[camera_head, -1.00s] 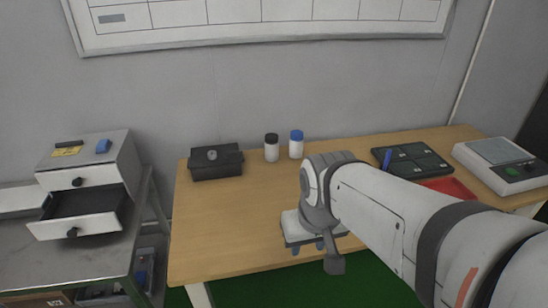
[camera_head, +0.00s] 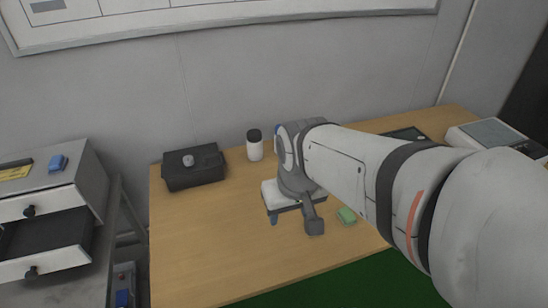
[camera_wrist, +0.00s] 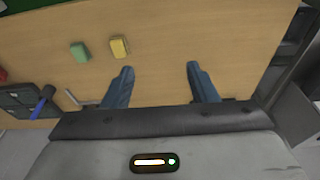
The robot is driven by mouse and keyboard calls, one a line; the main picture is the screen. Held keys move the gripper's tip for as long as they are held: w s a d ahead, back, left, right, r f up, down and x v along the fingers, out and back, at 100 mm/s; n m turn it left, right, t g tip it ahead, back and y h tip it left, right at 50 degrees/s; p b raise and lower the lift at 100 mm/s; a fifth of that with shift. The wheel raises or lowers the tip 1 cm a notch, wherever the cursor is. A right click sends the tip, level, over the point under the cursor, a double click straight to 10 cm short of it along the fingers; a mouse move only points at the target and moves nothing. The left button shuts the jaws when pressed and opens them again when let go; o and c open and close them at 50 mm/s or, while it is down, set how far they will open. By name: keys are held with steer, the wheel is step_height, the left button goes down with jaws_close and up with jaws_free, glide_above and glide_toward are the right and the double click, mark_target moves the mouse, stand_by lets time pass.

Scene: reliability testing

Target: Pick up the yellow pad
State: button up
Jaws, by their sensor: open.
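The yellow pad (camera_wrist: 119,47) lies flat on the wooden table in the wrist view, up and left of my gripper's left finger. A green pad (camera_wrist: 80,52) lies just left of it, apart from it. My gripper (camera_wrist: 160,68) is open, with nothing between its two blue fingers. In the head view my gripper (camera_head: 293,213) hangs over the table, and the green pad (camera_head: 347,215) lies to its right. The yellow pad does not show in the head view.
A black box (camera_head: 194,170) and a white bottle with a black cap (camera_head: 255,150) stand at the table's back. A drawer cabinet (camera_head: 50,205) with an open drawer is at left. A grey device (camera_head: 490,137) sits at right. The table's left front is clear.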

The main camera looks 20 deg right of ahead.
steer(key=shift+o, duration=0.3)
steer(key=w+d+f+g+p, duration=0.1)
steer(key=w+d+f, duration=0.4)
steer(key=w+f, duration=0.1)
steer(key=shift+w+d, duration=0.35)
steer(key=shift+w, duration=0.5)
steer(key=shift+g, duration=0.7)
steer(key=w+d+f, duration=0.1)
steer(key=d+f, duration=0.1)
steer(key=f, duration=0.1)
steer(key=w+d+f, duration=0.1)
steer(key=d+f, duration=0.1)
steer(key=f, duration=0.1)
steer(key=w+d+f+p, duration=0.1)
steer(key=d+f, duration=0.1)
steer(key=f, duration=0.1)
steer(key=shift+w, duration=0.35)
steer(key=shift+d+f, duration=0.1)
steer(key=shift+f, duration=0.25)
steer(key=shift+d+f+p, duration=0.2)
steer(key=shift+f+p, duration=0.15)
steer(key=shift+f, duration=3.5)
steer(key=shift+c, duration=0.5)
steer(key=c, duration=0.8)
